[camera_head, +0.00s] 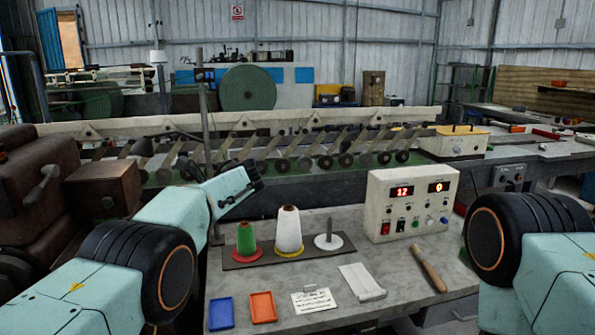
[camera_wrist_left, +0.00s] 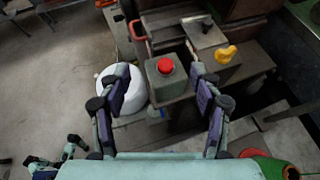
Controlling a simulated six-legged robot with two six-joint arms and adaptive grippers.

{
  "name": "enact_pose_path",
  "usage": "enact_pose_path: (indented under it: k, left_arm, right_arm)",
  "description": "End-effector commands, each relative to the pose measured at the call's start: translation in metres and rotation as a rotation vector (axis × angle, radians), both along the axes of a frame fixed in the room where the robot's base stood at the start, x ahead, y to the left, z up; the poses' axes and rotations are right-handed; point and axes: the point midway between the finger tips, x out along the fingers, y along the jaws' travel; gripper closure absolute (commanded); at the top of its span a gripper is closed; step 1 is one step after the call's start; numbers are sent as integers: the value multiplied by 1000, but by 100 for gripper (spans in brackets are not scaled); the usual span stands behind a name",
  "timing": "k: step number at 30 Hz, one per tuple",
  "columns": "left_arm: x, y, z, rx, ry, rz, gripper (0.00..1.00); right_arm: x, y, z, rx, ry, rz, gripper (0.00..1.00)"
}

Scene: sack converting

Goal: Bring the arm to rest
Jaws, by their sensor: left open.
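My left arm comes in from the left in the head view. Its dark left gripper (camera_head: 254,178) is above the back left of the grey bench (camera_head: 385,300), partly hidden by my forearm. In the left wrist view the left gripper (camera_wrist_left: 160,88) has its two fingers wide apart, with nothing held between them. A grey box with a red button (camera_wrist_left: 166,68) shows beyond and between the fingers, apart from them. My right arm shows at the right edge of the head view, but its gripper is out of frame.
On the bench are a green cone (camera_head: 246,239), a white cone (camera_head: 288,230), an empty spindle (camera_head: 328,238), a control box (camera_head: 408,205), a blue tray (camera_head: 221,314), an orange tray (camera_head: 263,308), a card (camera_head: 313,300) and a wooden-handled tool (camera_head: 432,275). A long machine (camera_head: 290,168) stands behind.

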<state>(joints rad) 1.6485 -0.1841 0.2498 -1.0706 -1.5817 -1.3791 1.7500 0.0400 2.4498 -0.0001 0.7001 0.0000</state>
Motion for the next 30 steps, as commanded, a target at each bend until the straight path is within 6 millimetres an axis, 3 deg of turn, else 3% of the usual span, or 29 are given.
enact_pose_path:
  k: [7,11,15,21,25,30]
  left_arm:
    - [-3,-1,-90,-156,4,-48,36]
    - [-23,-6,-157,-298,-5,-39,36]
    - [-66,-18,-234,-488,-27,25,36]
    - [-149,-41,-316,-735,-90,217,36]
    - [-208,-57,-350,-863,-152,392,36]
    - [-288,-76,-375,-978,-263,671,36]
  right_arm:
    - [0,0,0,0,0,0,60]
    - [0,0,0,0,0,0,60]
    - [0,0,0,0,0,0,60]
    - [0,0,0,0,0,0,60]
    - [0,0,0,0,0,0,60]
    - [0,0,0,0,0,0,60]
